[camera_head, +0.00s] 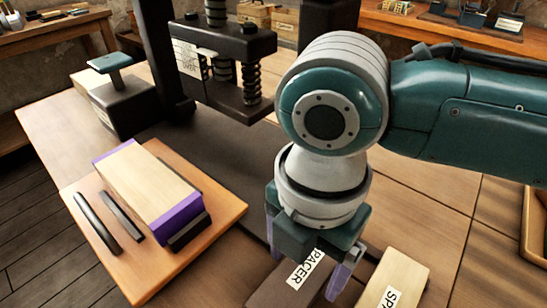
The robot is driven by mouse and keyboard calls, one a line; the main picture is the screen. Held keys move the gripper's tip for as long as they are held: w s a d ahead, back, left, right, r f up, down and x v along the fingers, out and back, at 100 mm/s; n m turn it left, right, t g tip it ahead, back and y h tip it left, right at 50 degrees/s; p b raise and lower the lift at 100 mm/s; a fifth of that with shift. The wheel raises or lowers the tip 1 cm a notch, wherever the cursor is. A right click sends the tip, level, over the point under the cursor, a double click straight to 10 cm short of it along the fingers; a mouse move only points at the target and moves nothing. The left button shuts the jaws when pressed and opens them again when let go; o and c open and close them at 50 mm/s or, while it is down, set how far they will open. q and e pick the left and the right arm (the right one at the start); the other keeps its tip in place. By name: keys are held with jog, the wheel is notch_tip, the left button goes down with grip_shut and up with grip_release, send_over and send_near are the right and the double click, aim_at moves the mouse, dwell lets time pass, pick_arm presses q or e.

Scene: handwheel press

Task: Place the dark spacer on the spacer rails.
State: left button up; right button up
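The dark spacer (280,287) is a dark brown block with a white SPACER label, low in the picture and cut off by the bottom edge. My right gripper (308,262) is over it with its fingers spread apart. One purple fingertip is by the spacer's right side; the other finger is at its far left, its tip hard to make out. I see no clear grip on the spacer. Two thin black bars (121,215), which look like the spacer rails, lie on a wooden board (150,272) at the left, bare on top. My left gripper is not in view.
A pale block with purple ends (150,183) lies on the board beside the bars. A pale labelled spacer (396,280) is right of the dark one. The press (228,70) with springs stands behind, and a dark block with a teal top (118,95) at back left.

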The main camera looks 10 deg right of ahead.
aim_at(303, 270)
jog(key=shift+o, duration=0.9)
notch_tip(303, 270, up, 12)
jog(key=p, duration=0.3)
jog(key=s+a+f+m+t+y, duration=0.25)
jog(key=s+a+m+y, duration=0.2)
jog(key=m, duration=0.55)
jog(key=s+d+f+m+h, duration=0.1)
jog(key=s+d+m+h, duration=0.1)
jog(key=d+m, duration=0.4)
jog(key=s+d+f+m+t+h, duration=0.1)
jog(key=s+d+f+m+h, duration=0.1)
jog(key=s+d+m, duration=0.3)
jog(key=d+m, duration=0.2)
jog(key=d, duration=0.1)
jog(key=shift+d+m, duration=0.3)
jog(key=shift+d, duration=0.05)
